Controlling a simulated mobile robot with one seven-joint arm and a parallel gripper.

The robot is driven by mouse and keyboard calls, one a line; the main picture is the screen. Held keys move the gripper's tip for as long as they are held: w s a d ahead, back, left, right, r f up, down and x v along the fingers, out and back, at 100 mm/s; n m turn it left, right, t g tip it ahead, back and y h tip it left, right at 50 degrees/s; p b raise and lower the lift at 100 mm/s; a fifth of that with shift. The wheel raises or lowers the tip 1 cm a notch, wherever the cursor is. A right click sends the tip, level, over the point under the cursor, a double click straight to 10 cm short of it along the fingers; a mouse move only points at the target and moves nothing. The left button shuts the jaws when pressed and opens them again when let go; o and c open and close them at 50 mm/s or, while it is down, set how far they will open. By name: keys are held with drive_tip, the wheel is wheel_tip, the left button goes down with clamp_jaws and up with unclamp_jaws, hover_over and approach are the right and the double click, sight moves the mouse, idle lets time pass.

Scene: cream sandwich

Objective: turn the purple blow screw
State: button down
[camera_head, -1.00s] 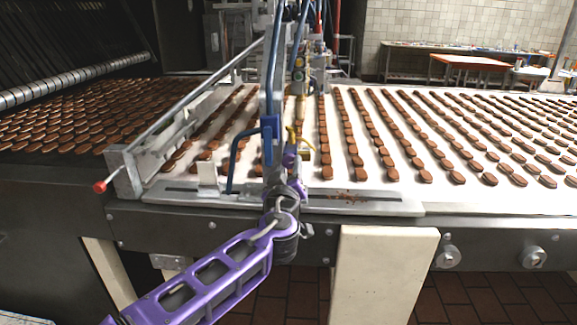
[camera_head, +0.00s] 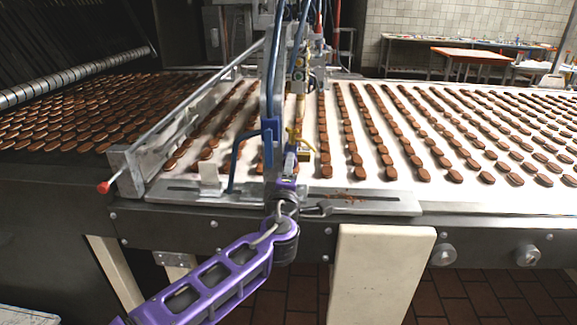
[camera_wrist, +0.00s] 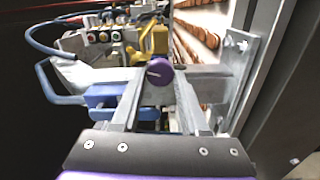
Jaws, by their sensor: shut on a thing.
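The purple blow screw (camera_wrist: 159,71) shows as a round purple knob with a slot mark in the middle of the wrist view. My gripper (camera_wrist: 160,80) is shut on it, with one grey finger on each side of the knob. In the head view my gripper (camera_head: 290,160) is at the near end of the depositor frame, above the metal edge rail. I cannot make out the screw there, as my gripper and wrist cover it.
A blue bracket (camera_head: 268,130) and a yellow fitting (camera_head: 300,140) stand close around my gripper. Rows of brown biscuits lie on the white belt (camera_head: 238,122) behind. A metal rail (camera_head: 370,203) runs along the near edge.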

drive_tip(key=n+p, duration=0.3)
drive_tip(key=n, duration=0.7)
drive_tip(key=shift+r+n, duration=0.1)
drive_tip(key=shift+n, duration=0.5)
drive_tip(key=c, duration=0.7)
unclamp_jaws()
drive_tip(key=shift+w, duration=0.1)
